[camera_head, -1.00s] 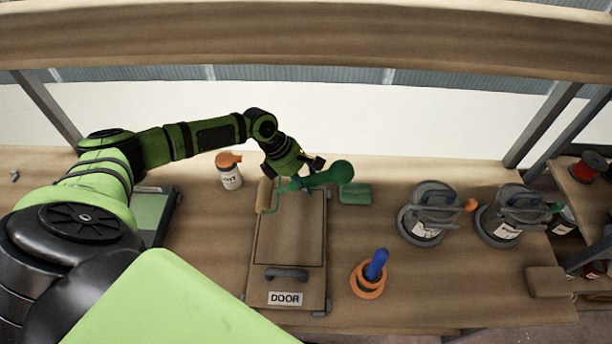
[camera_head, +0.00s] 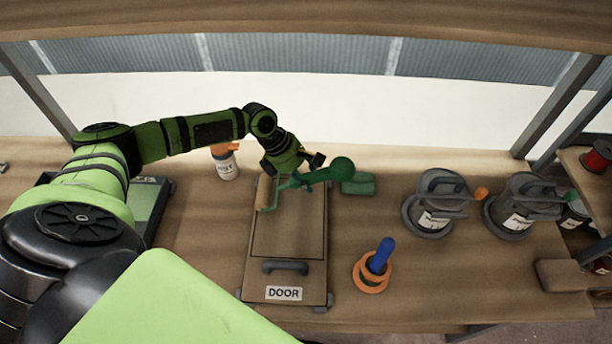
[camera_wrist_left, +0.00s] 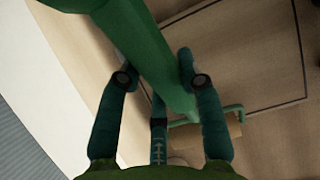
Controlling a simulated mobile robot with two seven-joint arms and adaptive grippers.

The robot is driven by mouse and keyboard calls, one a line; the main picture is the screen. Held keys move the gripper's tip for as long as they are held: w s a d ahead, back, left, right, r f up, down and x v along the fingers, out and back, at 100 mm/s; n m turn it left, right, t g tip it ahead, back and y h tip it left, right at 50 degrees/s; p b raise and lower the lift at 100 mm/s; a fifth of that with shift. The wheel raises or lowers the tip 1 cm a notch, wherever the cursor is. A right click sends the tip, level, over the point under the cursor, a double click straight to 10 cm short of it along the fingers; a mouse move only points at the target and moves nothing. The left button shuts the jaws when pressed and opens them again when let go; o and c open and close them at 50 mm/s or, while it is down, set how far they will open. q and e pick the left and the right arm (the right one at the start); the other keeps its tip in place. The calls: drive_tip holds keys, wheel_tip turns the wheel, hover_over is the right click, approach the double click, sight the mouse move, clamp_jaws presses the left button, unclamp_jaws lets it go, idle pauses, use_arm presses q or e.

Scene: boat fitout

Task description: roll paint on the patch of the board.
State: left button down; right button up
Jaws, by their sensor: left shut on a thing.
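The board (camera_head: 289,245) lies flat on the bench with a handle and a DOOR label at its near end. A dark outline marks the patch (camera_head: 290,225) on it. My left gripper (camera_head: 300,178) is shut on the green handle of the paint roller (camera_head: 335,171). The tan roller sleeve (camera_head: 264,193) is at the patch's far left corner; I cannot tell if it touches the board. In the left wrist view, the green handle (camera_wrist_left: 150,55) passes between the fingers of my left gripper (camera_wrist_left: 158,85), and the sleeve (camera_wrist_left: 205,133) is partly hidden. My right gripper is not in view.
A white bottle with an orange cap (camera_head: 226,165) stands left of the board. A green tray (camera_head: 147,207) is at left.

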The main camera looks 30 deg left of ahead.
use_arm(q)
drive_tip(key=shift+f+b, duration=0.35)
drive_tip(key=shift+f, duration=0.65)
drive_tip(key=shift+w+d+r, duration=0.1)
drive_tip(key=shift+w+d, duration=0.05)
drive_tip(key=shift+d, duration=0.1)
drive_tip(key=w+d+p, duration=0.2)
drive_tip(key=d, duration=0.1)
drive_tip(key=shift+d, duration=0.35)
drive_tip(key=shift+w+d+p, duration=0.15)
drive_tip(key=shift+w+d, duration=0.25)
drive_tip(key=shift+d, duration=0.3)
drive_tip(key=shift+w+d+p, duration=0.15)
drive_tip(key=shift+w+d, duration=0.25)
drive_tip(key=shift+d, duration=0.35)
drive_tip(key=shift+w+d+p, duration=0.15)
drive_tip(key=shift+w+d, duration=0.25)
drive_tip(key=shift+d, duration=0.3)
